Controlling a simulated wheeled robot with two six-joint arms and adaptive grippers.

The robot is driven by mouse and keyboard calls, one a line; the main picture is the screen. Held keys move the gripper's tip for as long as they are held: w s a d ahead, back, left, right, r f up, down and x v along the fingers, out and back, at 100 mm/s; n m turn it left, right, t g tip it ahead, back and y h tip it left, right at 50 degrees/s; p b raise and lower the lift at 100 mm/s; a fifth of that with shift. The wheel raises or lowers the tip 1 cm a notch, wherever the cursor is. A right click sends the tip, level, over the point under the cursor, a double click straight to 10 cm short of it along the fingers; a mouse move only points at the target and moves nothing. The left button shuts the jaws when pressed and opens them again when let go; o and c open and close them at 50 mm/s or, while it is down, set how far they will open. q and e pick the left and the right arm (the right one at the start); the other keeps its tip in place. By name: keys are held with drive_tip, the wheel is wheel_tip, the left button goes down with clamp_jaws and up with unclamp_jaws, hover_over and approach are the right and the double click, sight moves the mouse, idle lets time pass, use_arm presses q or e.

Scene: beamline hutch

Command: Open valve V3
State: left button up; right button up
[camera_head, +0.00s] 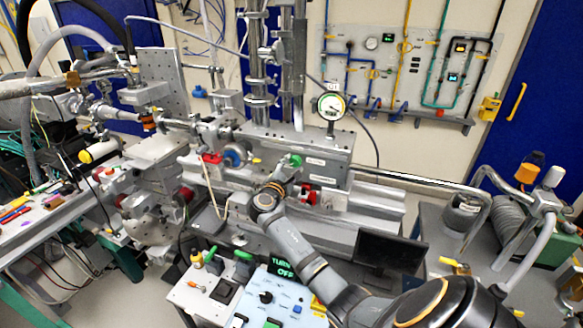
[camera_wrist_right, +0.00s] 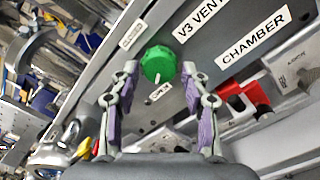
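Valve V3 is a green round knob (camera_wrist_right: 158,64) with a white pointer mark, on a grey panel under the label "V3 VENT" (camera_wrist_right: 205,18). In the head view the green knob (camera_head: 294,160) sits on the front of the grey chamber block. My right gripper (camera_wrist_right: 161,82) is open, with its two purple-padded fingers apart on either side of the knob; I cannot tell whether they touch it. In the head view my right gripper (camera_head: 279,184) is just below the knob and partly hidden by its own wrist. My left gripper is not in view.
A red part (camera_wrist_right: 242,100) is right of the right finger. A round gauge (camera_head: 331,106) stands on the chamber block (camera_head: 315,145). A blue round knob (camera_head: 234,155) is left of the green one. A control box (camera_head: 262,295) stands below my arm.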

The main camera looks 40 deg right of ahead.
drive_tip(key=shift+o, duration=0.7)
drive_tip(key=shift+s+a, duration=0.1)
drive_tip(key=shift+a, duration=0.15)
drive_tip(key=v, duration=1.1)
drive_tip(key=shift+a, duration=0.2)
drive_tip(key=shift+s, duration=0.15)
